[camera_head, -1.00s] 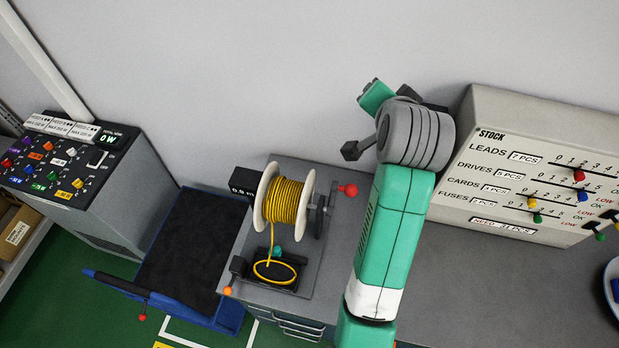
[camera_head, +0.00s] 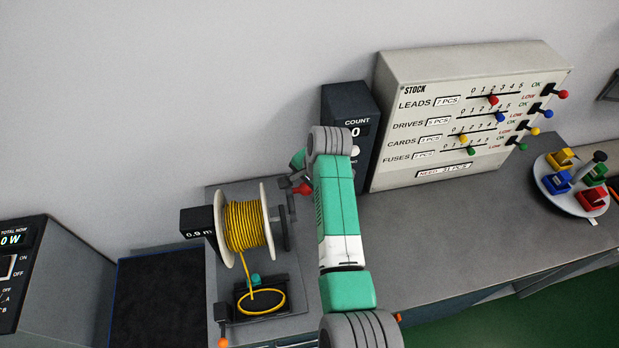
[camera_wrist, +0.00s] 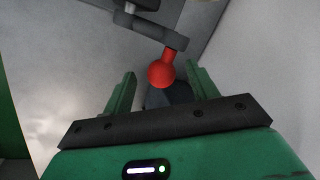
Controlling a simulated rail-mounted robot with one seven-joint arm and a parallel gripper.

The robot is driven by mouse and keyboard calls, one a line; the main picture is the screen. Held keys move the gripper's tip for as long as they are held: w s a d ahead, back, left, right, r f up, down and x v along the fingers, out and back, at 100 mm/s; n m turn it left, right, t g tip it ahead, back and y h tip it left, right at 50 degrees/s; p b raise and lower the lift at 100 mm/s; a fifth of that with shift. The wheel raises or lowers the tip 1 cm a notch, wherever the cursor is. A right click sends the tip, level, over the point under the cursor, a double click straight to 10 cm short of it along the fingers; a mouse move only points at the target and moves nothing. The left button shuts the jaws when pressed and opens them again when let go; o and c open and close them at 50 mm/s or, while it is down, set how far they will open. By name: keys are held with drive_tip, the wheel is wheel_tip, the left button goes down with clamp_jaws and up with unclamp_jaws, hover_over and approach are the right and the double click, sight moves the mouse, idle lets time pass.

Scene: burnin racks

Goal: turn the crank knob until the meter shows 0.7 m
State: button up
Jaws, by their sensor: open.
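The red crank knob (camera_head: 302,188) sits on the grey crank arm (camera_head: 289,205) at the right side of the cable reel (camera_head: 244,225), which is wound with yellow cable. The dark meter (camera_head: 197,235) left of the reel appears to read 0.9 m. My gripper (camera_wrist: 161,76) is open and empty in the wrist view. The red knob (camera_wrist: 161,73) shows between its fingertips, with a gap on each side. In the head view my gripper is close to the knob and partly hidden by my wrist.
A dark COUNT box (camera_head: 350,112) and the cream STOCK panel (camera_head: 470,115) stand right of the reel. A round tray (camera_head: 567,202) of coloured blocks is at far right. An orange-tipped lever (camera_head: 222,325) stands at the front left. The bench right of my arm is clear.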

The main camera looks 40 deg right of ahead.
drive_tip(key=shift+w+f, duration=0.2)
drive_tip(key=shift+f, duration=0.4)
drive_tip(key=c, duration=1)
drive_tip(key=r+p, duration=0.1)
drive_tip(key=s+p, duration=0.1)
drive_tip(key=p, duration=0.1)
drive_tip(key=shift+a+r, duration=0.35)
drive_tip(key=shift+a, duration=0.05)
drive_tip(key=shift+s+a+p, duration=0.2)
drive_tip(key=shift+s+p, duration=0.1)
drive_tip(key=shift+p, duration=0.4)
drive_tip(key=shift+r, duration=0.1)
